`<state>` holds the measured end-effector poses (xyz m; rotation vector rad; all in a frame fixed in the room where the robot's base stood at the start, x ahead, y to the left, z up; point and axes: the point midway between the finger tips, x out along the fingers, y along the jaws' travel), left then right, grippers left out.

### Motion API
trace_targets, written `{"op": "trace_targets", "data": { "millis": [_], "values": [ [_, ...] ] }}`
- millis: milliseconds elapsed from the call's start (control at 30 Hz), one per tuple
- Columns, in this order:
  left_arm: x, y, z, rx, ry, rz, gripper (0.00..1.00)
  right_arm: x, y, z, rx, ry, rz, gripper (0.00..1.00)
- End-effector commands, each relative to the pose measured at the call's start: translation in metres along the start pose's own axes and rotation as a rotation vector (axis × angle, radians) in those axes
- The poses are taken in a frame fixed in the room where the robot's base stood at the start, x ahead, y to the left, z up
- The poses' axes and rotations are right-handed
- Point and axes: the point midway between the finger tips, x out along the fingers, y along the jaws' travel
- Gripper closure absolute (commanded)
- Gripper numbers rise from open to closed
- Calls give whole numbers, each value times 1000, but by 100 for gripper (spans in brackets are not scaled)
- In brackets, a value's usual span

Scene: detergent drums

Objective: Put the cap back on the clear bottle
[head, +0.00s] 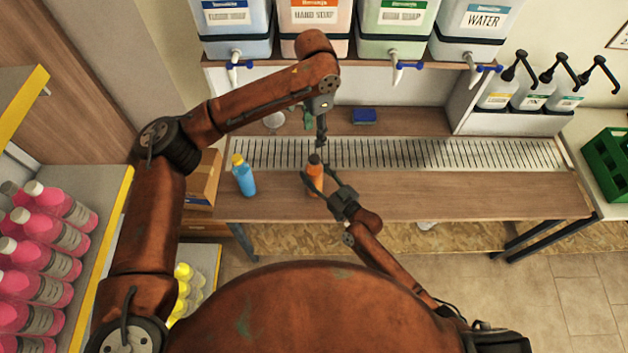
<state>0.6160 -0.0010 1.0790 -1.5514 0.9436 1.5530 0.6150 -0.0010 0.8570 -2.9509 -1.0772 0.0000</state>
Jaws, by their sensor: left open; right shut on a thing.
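An orange bottle (315,173) with a dark top stands upright near the middle of the wooden counter. My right gripper (317,180) comes from the lower right and is shut on this bottle. My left gripper (321,141) points down just above and behind the bottle's top; it is open, and I see nothing held in it. A blue bottle (245,180) with a yellow cap stands to the left, apart from both grippers. I cannot make out a clearly transparent bottle or a loose cap.
A metal drain grate (420,154) runs behind the counter (450,195), whose right part is clear. A blue sponge (364,116) and a pale round item (273,121) lie behind the grate. Large dispenser drums (392,25) with taps hang above. Pump bottles (530,95) stand at right.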

Motion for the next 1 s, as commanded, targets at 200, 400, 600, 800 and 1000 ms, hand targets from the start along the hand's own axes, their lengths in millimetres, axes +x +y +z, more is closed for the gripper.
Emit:
{"op": "trace_targets", "data": {
  "millis": [200, 400, 600, 800, 1000],
  "values": [
    [0, 0, 0, 0, 0, 0, 56, 0, 0, 0, 0, 0, 0, 42],
    [0, 0, 0, 0, 0, 0, 56, 0, 0, 0, 0, 0, 0, 34],
    [0, 0, 0, 0, 0, 0, 56, -1, 0, 0, 0, 0, 0, 34],
    [0, 0, 0, 0, 0, 0, 56, -23, 0, 2, -1, -3, 0, 34],
    [0, 0, 0, 0, 0, 0, 56, -65, 0, 2, -1, -4, 0, 34]
  ]
}}
